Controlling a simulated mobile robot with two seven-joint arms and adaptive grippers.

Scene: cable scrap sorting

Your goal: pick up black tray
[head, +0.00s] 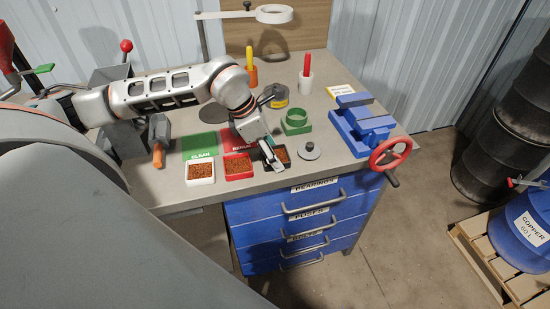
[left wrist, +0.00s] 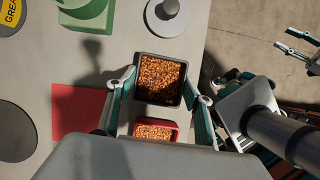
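The black tray (left wrist: 139,85), filled with copper-coloured granules, lies on the bench near its front edge. In the head view the black tray (head: 288,150) is partly hidden by my left gripper (head: 272,156). In the left wrist view the open fingers of my left gripper (left wrist: 161,82) stand on either side of the tray, with small gaps; I cannot tell whether either touches it. My right gripper (left wrist: 281,38) shows at the right edge of the left wrist view, open and empty, out beyond the bench.
A red tray (head: 239,177) and a white tray (head: 200,181) of granules stand to the left. A green block (head: 296,122) is behind, and a blue vise (head: 362,126) stands farther right.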

